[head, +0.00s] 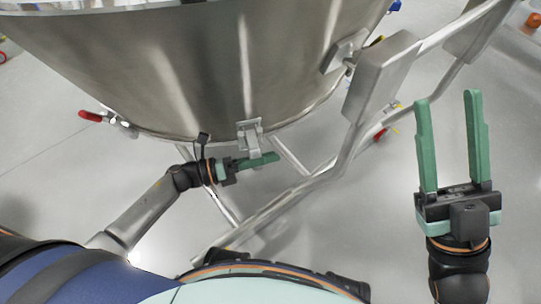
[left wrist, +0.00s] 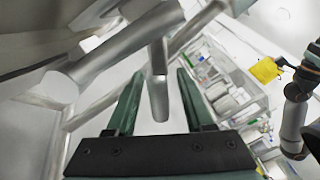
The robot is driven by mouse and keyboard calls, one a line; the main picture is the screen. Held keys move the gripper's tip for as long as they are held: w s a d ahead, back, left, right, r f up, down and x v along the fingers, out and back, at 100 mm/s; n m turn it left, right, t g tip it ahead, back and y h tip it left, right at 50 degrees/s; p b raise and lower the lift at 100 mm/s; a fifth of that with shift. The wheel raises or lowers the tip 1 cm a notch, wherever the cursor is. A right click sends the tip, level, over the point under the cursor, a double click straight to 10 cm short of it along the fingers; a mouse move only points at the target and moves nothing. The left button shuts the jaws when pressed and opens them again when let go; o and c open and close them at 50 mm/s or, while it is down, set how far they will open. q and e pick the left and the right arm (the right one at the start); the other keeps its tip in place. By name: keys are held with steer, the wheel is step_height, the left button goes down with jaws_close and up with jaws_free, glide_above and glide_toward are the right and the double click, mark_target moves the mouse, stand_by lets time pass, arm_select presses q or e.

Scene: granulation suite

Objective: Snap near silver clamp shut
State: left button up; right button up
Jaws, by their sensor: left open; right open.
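The near silver clamp (head: 250,135) is on the lower front rim of the large steel vessel (head: 200,70), and its lower part hangs just behind my left gripper. My left gripper (head: 272,158) points right, just below and in front of the clamp. In the left wrist view its two green fingers (left wrist: 160,74) are open, with a grey metal lever (left wrist: 158,85) showing between them. I cannot tell whether a finger touches it. My right gripper (head: 447,98) is open and empty, pointing up at the right, away from the vessel.
A red-handled fitting (head: 90,116) sits on the vessel's left rim. The tubular steel frame (head: 345,150) runs diagonally between my grippers. In the left wrist view, a clear bin of items (left wrist: 262,103) and a yellow tag (left wrist: 265,70) show at right. Grey floor is open at left.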

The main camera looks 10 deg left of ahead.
arm_select(q)
steer(key=shift+w+d, duration=0.35)
steer(key=shift+d, duration=0.2)
jaws_close()
stand_by(1.1)
